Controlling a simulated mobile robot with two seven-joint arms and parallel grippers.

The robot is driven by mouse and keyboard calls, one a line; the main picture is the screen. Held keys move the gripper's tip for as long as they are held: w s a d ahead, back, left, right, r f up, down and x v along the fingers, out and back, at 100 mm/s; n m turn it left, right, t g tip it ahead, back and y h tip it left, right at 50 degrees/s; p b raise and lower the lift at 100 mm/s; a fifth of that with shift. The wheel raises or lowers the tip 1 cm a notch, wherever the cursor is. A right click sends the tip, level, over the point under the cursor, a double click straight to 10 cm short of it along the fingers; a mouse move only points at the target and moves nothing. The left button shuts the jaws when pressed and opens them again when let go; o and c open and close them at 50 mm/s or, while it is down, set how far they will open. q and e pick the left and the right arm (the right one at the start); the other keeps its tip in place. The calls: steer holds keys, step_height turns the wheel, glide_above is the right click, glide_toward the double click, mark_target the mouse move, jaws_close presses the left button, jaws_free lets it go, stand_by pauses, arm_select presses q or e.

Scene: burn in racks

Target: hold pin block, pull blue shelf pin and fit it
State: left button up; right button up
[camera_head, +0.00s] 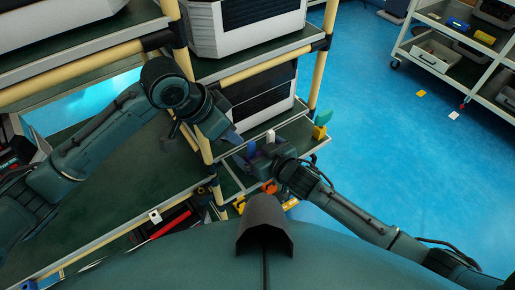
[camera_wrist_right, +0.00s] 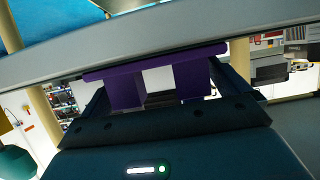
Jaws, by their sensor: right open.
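My left gripper (camera_head: 233,137) reaches in from the left, past a cream post, to the rack's right side. Its tips look blue-purple, and I cannot tell their opening. My right gripper (camera_head: 245,160) is just below it, over the narrow side tray. In the right wrist view my right gripper (camera_wrist_right: 157,88) has purple fingers standing apart, with white and grey showing between them; no grasp is clear. A small white piece (camera_head: 270,136) stands beside the grippers. I cannot clearly pick out the pin block or the blue shelf pin; the grippers may hide them.
Cream rack posts (camera_head: 205,140) and green shelves (camera_head: 120,158) crowd my left arm. A yellow block (camera_head: 319,131) with a teal piece (camera_head: 323,117) sits at the tray's far end. A grey beam (camera_wrist_right: 120,52) crosses close above my right fingers. Blue floor (camera_head: 385,150) is open at right.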

steer(key=shift+c, duration=0.3)
steer(key=c, duration=0.9)
stand_by(0.6)
